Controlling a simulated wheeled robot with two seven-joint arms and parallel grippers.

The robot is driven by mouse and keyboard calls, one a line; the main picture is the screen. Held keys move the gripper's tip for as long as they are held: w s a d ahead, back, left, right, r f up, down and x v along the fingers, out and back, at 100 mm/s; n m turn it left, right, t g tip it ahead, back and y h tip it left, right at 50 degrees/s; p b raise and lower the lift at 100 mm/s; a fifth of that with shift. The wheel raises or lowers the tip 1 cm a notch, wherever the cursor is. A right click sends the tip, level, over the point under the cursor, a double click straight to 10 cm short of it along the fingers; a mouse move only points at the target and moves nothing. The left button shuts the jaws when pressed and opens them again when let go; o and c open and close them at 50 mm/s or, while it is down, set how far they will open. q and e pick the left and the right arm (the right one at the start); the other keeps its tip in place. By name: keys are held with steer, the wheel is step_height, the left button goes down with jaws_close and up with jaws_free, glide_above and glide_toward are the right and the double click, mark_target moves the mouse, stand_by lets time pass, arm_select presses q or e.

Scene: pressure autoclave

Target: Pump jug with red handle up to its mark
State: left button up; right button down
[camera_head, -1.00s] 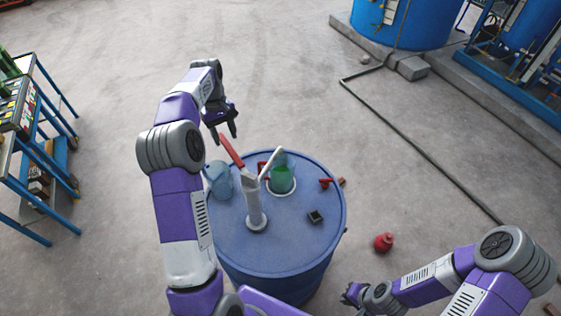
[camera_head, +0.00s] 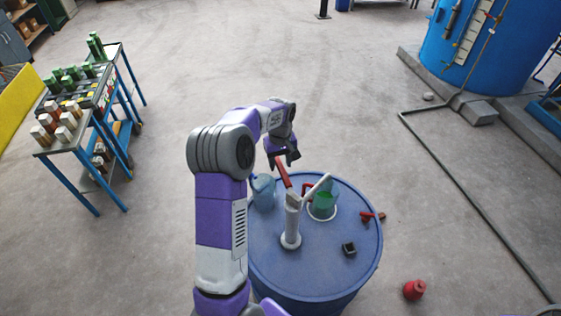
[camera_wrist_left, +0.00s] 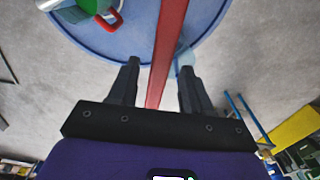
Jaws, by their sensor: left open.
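A white hand pump (camera_head: 291,225) stands on a blue drum (camera_head: 320,265) and has a red lever (camera_head: 283,175). A clear jug (camera_head: 324,206) with green liquid and a red handle (camera_head: 307,190) stands under the pump's white spout (camera_head: 317,188). Its fill mark is too small to read. My left gripper (camera_head: 285,160) is open at the lever's upper end. In the left wrist view the red lever (camera_wrist_left: 165,55) runs between the open fingers (camera_wrist_left: 158,92), with gaps on both sides. The jug's red handle (camera_wrist_left: 107,20) also shows there. My right gripper is out of view.
A bluish jug (camera_head: 263,193) stands on the drum's left side. A small red fitting (camera_head: 370,216) and a dark block (camera_head: 349,249) lie on its right. A red bottle (camera_head: 413,290) is on the floor. A blue rack table (camera_head: 85,140) stands at left.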

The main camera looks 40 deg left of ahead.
arm_select(q)
steer(key=shift+f, duration=0.3)
jaws_close()
steer(key=shift+r, duration=0.1)
